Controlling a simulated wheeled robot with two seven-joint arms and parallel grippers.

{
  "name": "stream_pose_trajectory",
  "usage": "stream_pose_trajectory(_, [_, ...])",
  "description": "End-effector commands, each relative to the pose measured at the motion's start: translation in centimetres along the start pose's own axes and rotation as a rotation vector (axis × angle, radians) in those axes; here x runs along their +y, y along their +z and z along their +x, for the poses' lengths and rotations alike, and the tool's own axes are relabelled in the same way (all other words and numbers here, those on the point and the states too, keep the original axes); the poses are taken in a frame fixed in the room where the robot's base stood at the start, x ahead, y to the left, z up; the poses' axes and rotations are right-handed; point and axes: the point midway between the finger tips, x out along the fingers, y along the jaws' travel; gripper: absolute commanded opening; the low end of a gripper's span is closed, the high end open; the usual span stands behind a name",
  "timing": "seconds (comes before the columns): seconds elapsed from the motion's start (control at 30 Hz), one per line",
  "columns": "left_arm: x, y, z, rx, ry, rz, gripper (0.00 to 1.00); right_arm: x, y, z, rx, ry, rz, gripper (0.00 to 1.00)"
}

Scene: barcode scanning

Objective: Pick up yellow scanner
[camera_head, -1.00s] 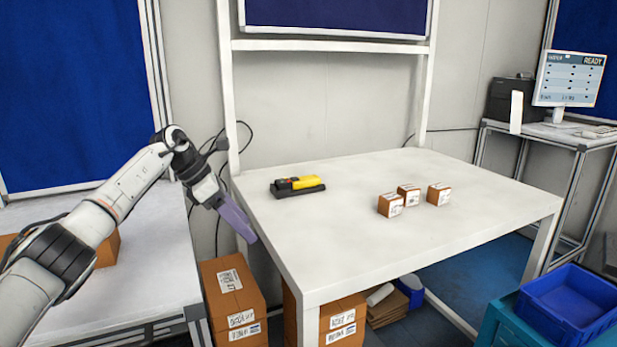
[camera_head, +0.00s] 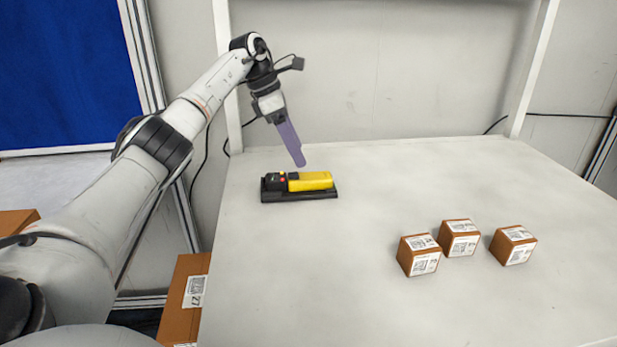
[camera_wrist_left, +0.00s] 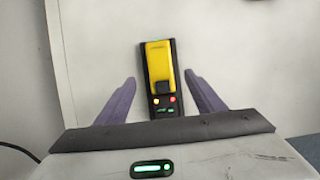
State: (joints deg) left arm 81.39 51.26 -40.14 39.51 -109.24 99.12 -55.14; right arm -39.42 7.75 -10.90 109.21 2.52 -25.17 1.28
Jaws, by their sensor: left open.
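The yellow scanner (camera_head: 311,181) lies on a black base (camera_head: 300,196) at the back left of the white table. Its black end points left in the head view. My left gripper (camera_head: 301,164) is in the air just above and behind the scanner, its purple fingers pointing down. In the left wrist view the scanner (camera_wrist_left: 160,62) stands out between the two spread fingers of the gripper (camera_wrist_left: 162,80), further off than the fingertips. The gripper is open and empty. My right gripper is not in view.
Several small brown boxes with labels, among them a front one (camera_head: 418,256), stand on the right of the white table (camera_head: 330,290). The tabletop between them and the scanner is clear. A larger carton (camera_head: 184,305) sits low beside the table's left edge.

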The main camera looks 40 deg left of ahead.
Motion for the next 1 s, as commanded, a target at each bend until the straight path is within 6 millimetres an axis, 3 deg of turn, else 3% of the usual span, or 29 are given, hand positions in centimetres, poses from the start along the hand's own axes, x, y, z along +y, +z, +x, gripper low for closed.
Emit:
stream_pose_trajectory(0.1, [0.0, 0.0, 1.7, 0.0, -0.001, 0.0, 0.62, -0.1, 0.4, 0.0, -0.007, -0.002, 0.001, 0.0])
stream_pose_trajectory(0.27, [0.0, 0.1, 2.8, -0.001, -0.001, 0.001, 0.62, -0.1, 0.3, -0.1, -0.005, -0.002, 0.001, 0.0])
stream_pose_trajectory(0.6, [0.0, 0.0, 7.3, -0.002, -0.001, 0.001, 0.62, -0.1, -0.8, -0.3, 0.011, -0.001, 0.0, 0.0])
stream_pose_trajectory(0.87, [0.0, 0.0, 7.6, -0.003, 0.001, 0.0, 0.62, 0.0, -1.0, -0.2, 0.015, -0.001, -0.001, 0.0])
stream_pose_trajectory(1.0, [0.0, 0.0, 7.6, -0.003, 0.001, 0.0, 0.42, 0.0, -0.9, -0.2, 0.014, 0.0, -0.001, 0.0])
